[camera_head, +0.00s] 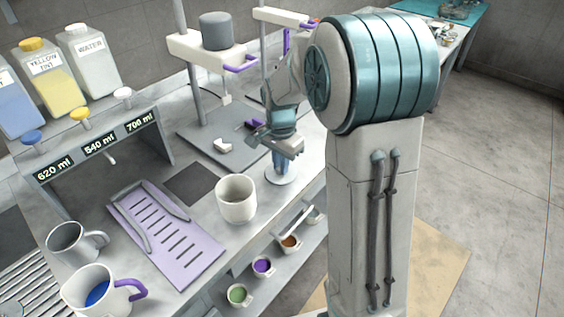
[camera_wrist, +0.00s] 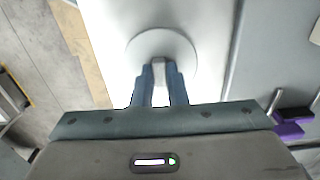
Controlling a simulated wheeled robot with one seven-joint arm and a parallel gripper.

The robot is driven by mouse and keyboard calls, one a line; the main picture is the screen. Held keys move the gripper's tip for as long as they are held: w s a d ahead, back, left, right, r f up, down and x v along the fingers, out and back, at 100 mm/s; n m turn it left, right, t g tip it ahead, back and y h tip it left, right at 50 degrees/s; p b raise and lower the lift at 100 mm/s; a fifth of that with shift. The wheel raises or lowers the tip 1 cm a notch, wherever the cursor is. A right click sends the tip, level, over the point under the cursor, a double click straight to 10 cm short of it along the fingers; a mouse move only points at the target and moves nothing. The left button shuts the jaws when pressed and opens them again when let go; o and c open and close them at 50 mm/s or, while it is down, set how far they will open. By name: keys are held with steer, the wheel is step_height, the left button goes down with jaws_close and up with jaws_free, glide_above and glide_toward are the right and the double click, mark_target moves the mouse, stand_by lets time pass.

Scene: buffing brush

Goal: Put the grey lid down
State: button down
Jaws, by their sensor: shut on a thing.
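The grey lid (camera_head: 281,177) is a pale round disc at the counter's front edge, right of the cream pot (camera_head: 236,198). My gripper (camera_head: 282,160) points down over it. In the wrist view the lid (camera_wrist: 162,42) lies beyond my fingertips (camera_wrist: 161,72), and my gripper is shut on its small knob. The lid looks level and very close to the counter. I cannot tell whether it touches the surface. My fingers and wrist hide part of it.
A dark grey press base (camera_head: 222,145) stands behind the lid, with a purple-handled part on it. A lilac slotted board (camera_head: 170,245) lies to the left. Small cups, one purple (camera_head: 262,266), sit on a shelf below the front edge. Bare counter is narrow around the lid.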

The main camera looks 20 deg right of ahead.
steer(key=shift+f, duration=0.15)
steer(key=c, duration=1.9)
jaws_free()
steer(key=o, duration=0.4)
steer(key=shift+o, duration=0.2)
step_height(320, 180, up, 12)
steer(key=s+f+n+t, duration=0.2)
steer(key=s+n, duration=0.8)
steer(key=s, duration=1)
steer(key=shift+s+d+f+n+t, duration=0.2)
steer(key=shift+s+f+n+t, duration=0.15)
steer(key=shift+f, duration=0.35)
